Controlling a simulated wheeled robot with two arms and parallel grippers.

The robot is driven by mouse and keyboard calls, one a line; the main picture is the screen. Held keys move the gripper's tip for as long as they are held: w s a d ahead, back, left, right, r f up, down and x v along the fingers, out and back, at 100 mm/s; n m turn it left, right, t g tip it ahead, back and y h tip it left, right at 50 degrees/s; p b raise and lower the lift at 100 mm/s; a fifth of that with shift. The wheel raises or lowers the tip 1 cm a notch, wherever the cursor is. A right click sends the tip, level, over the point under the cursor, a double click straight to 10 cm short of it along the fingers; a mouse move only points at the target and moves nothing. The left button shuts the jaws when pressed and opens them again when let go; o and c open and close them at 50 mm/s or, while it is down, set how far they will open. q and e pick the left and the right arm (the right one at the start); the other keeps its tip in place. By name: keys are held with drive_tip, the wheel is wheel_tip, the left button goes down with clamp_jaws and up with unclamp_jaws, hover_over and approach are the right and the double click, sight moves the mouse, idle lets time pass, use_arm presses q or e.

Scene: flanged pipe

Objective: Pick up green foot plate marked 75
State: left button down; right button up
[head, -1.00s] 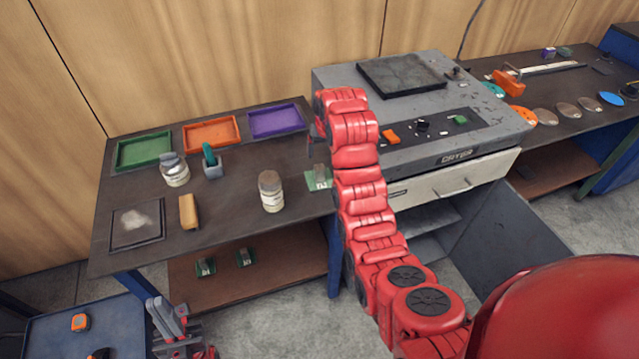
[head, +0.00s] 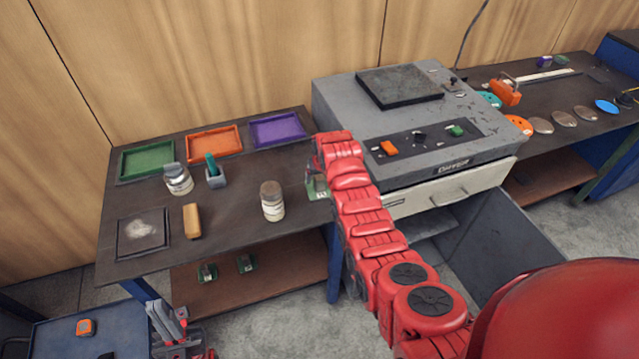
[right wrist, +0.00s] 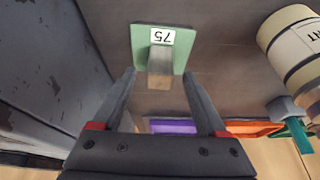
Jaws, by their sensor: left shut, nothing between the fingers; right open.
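The green foot plate (right wrist: 140,38) lies on the dark bench near its right end. In the right wrist view it shows a white label reading 75, upside down, and a grey block standing on it. In the head view the foot plate (head: 318,191) is partly hidden by my right arm. My right gripper (right wrist: 159,76) is open, its fingertips on either side of the block; I cannot tell whether they touch it. My left gripper (head: 160,308) is shut and empty, low at the left, away from the plate.
A white jar (head: 272,202) stands left of the plate. Green (head: 147,176), orange (head: 212,155) and purple (head: 278,144) trays line the bench's back. The grey dryer (head: 345,105) stands close on the right. Two similar green plates (head: 207,279) sit on the lower shelf.

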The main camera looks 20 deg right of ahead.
drive_tip(key=shift+f, duration=0.4)
drive_tip(key=shift+w+f, duration=0.35)
drive_tip(key=shift+w, duration=0.1)
drive_tip(key=shift+f+p, duration=0.35)
drive_tip(key=shift+f, duration=0.25)
drive_tip(key=shift+c, duration=0.3)
clamp_jaws()
drive_tip(key=shift+w+r, duration=0.1)
